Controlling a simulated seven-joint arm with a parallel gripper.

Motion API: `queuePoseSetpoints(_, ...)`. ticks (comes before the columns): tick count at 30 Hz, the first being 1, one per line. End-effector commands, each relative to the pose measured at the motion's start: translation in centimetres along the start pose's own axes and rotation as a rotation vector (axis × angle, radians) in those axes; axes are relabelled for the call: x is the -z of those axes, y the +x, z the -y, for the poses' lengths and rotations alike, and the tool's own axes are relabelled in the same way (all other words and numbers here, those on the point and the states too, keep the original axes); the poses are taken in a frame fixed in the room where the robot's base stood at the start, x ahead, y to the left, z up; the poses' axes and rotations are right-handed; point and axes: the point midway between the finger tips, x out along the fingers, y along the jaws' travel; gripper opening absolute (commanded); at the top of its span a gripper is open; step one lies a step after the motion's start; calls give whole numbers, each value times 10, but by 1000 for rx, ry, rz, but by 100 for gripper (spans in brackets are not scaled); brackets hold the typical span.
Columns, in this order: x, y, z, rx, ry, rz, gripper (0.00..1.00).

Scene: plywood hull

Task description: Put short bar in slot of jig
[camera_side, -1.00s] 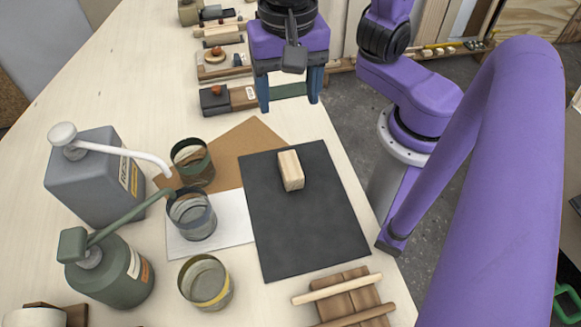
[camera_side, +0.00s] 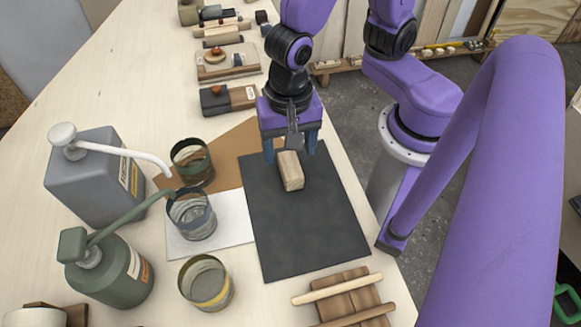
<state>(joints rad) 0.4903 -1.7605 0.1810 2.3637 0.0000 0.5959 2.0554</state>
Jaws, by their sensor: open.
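A short, light wooden block (camera_side: 291,171), which I take for the short bar, lies on a dark grey mat (camera_side: 310,230) near its back edge. My gripper (camera_side: 290,150) points down at the back edge of the mat, with its two blue fingers apart, one on each side of the block's far end. I cannot tell whether the fingers touch the block or how high they are. A brown wooden piece (camera_side: 352,295) with light bars lying across it, possibly the jig, sits at the bottom, partly cut off by the frame. I cannot make out its slot.
Left of the mat stand several glass jars (camera_side: 206,283), a grey pump can (camera_side: 88,180) and a green pump bottle (camera_side: 110,270). A white sheet (camera_side: 215,235) and a brown sheet (camera_side: 235,150) lie beside the mat. Wooden tools (camera_side: 228,99) line the back. The mat's front half is clear.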

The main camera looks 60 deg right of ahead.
Motion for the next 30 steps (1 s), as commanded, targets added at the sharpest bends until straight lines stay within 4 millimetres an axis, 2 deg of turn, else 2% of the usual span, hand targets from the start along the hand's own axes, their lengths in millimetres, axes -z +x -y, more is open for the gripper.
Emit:
queuePoseSetpoints(6, -1, 26, -3, -6, 0, -3, 68)
queuePoseSetpoints(12, -2, 44, -2, -2, 1, -3, 68)
queuePoseSetpoints(22, -2, 47, -2, 1, 1, -2, 68)
queuePoseSetpoints(23, -2, 47, -2, 1, 1, -2, 62)
queuePoseSetpoints(27, -2, 47, -2, 1, 1, -2, 16)
queuePoseSetpoints(28, -2, 47, -2, 1, 1, -2, 8)
queuePoseSetpoints(29, -2, 47, -2, 1, 1, -2, 8)
queuePoseSetpoints(30, -2, 47, -2, 1, 1, -2, 3)
